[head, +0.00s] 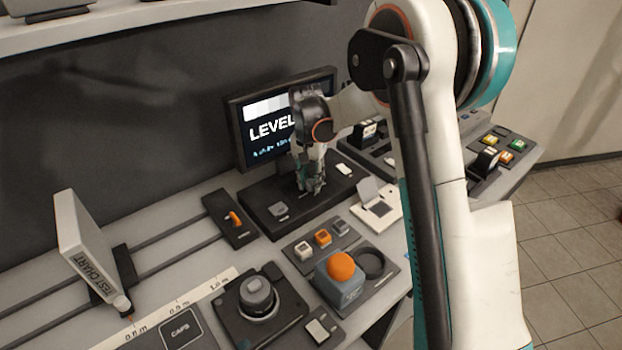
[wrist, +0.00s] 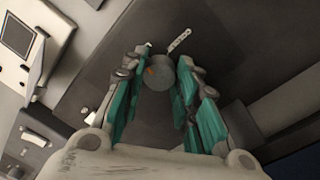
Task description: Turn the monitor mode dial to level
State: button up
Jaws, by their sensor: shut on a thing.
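The monitor (head: 262,140) at the back of the desk shows the word LEVEL in large white letters. My gripper (head: 312,188) reaches down to the dark console (head: 260,205) in front of it. The mode dial is hidden behind my fingers in the head view. In the wrist view a round grey dial (wrist: 161,76) with a small orange mark sits between the teal fingers of my gripper (wrist: 163,72). The fingers are shut on it from both sides. A small pale strip with dots (wrist: 180,40) lies beside the dial.
A white hinged-lid box (head: 378,205) is right of the console. A slider block (head: 232,219) and the test chart (head: 85,240) are left.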

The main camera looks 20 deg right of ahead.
aim_at(309, 181)
dwell(0.3)
jog(key=o, duration=1.1)
jog(key=r, duration=1.2)
jog(key=shift+w+a, duration=0.2)
jog(key=shift+a, duration=0.1)
